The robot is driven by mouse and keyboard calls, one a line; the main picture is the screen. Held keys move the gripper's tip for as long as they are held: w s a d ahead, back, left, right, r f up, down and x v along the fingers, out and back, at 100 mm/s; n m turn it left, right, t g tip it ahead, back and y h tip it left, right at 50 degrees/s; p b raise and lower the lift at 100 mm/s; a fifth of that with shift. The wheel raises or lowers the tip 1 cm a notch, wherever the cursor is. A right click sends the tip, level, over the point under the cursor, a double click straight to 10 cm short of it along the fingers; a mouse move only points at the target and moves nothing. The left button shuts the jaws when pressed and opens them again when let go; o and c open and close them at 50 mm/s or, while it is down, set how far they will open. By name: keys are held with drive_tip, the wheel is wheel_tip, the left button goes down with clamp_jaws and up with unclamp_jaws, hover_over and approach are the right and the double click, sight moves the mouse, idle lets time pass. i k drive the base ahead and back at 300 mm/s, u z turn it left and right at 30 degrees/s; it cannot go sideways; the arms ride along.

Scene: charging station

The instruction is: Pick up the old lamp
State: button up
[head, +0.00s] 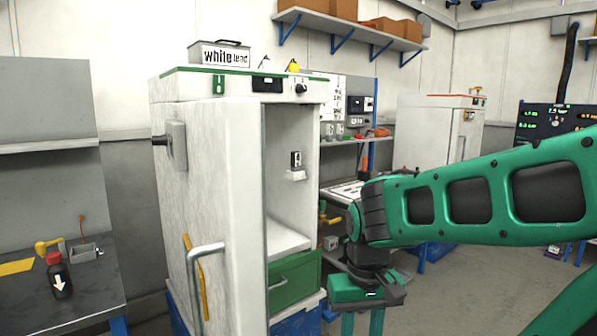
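I cannot make out for certain which thing is the old lamp. A small black-and-white fitting (296,163) sits on the inner wall of the open white cabinet (215,200), and I cannot tell whether it is the lamp. My gripper (362,324) hangs at the lower middle, right of the cabinet and outside it. Its two green fingers point down and stand apart, with no object visible between them. The fingertips run to the picture's bottom edge.
The cabinet's door with a metal handle (205,250) stands in front. A green drawer (294,285) is below the compartment. A "white lead" box (220,54) is on top. A dark bench (85,280) with a bottle (59,277) stands left. Floor is free at lower right.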

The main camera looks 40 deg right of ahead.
sight(296, 155)
drive_tip(key=k, duration=1)
drive_tip(key=z, duration=0.35)
drive_tip(key=i, duration=0.55)
drive_tip(key=z, duration=0.75)
drive_tip(key=i, duration=1.95)
drive_tip(key=u, duration=0.5)
